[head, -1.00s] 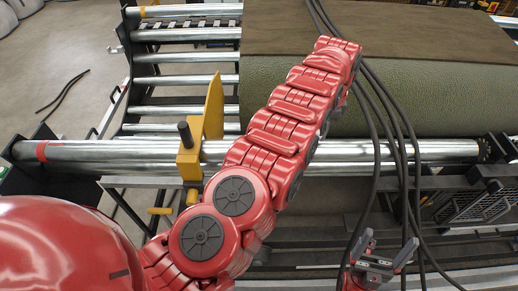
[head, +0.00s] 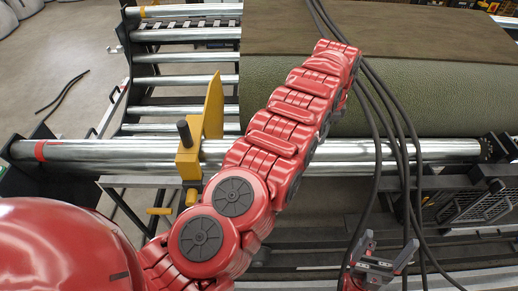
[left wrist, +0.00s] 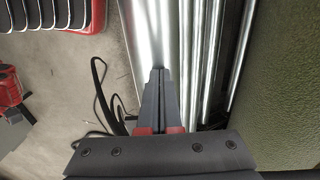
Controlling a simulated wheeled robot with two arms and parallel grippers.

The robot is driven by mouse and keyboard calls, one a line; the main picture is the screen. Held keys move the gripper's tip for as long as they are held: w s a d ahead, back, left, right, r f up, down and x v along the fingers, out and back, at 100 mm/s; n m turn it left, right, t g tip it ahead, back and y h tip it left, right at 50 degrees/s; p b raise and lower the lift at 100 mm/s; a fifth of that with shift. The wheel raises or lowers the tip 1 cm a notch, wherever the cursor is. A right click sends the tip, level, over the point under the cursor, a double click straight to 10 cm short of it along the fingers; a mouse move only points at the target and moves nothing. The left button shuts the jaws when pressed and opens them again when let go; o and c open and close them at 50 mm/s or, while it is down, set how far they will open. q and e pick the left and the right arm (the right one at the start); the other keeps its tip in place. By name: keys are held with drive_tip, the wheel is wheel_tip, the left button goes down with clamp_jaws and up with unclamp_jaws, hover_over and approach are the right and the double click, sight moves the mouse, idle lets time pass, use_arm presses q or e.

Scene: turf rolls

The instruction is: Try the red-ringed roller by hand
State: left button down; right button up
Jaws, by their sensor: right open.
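The red-ringed roller (head: 100,151) is a long shiny metal tube lying across the near side of the frame, with a red band near its left end. My red left arm crosses over its middle. The left gripper's tips are not visible in the head view. In the left wrist view, my left gripper (left wrist: 160,72) has its two dark fingers together, with nothing visible between them, over or near a shiny roller; contact cannot be told. My right gripper (head: 380,258) is open and empty at the lower right, apart from the roller.
A yellow guide (head: 213,108) with a black knob stands at the roller, left of my arm. A large green turf roll (head: 430,105) lies behind. Black cables (head: 392,130) hang down on the right. Several thinner rollers lie at the back left. Floor is open at far left.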

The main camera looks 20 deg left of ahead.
sight(321, 152)
use_arm(q)
drive_tip(key=shift+s+d+p, duration=0.15)
drive_tip(key=shift+s+p, duration=0.5)
drive_tip(key=shift+p, duration=0.2)
drive_tip(key=shift+s+d+f+p, duration=0.15)
drive_tip(key=shift+s+f+p, duration=0.05)
drive_tip(key=shift+s+p, duration=0.6)
drive_tip(key=shift+s+d+f, duration=0.1)
drive_tip(key=shift+s+d, duration=0.05)
drive_tip(key=shift+s, duration=0.05)
drive_tip(key=r+p, duration=0.2)
drive_tip(key=shift+w+r+p, duration=0.1)
drive_tip(key=shift+w+p, duration=0.25)
drive_tip(key=shift+r+p, duration=0.4)
drive_tip(key=shift+r, duration=0.35)
drive_tip(key=shift+s+r, duration=0.2)
drive_tip(key=shift+s, duration=0.05)
drive_tip(key=shift+w+f, duration=0.1)
drive_tip(key=shift+w, duration=0.05)
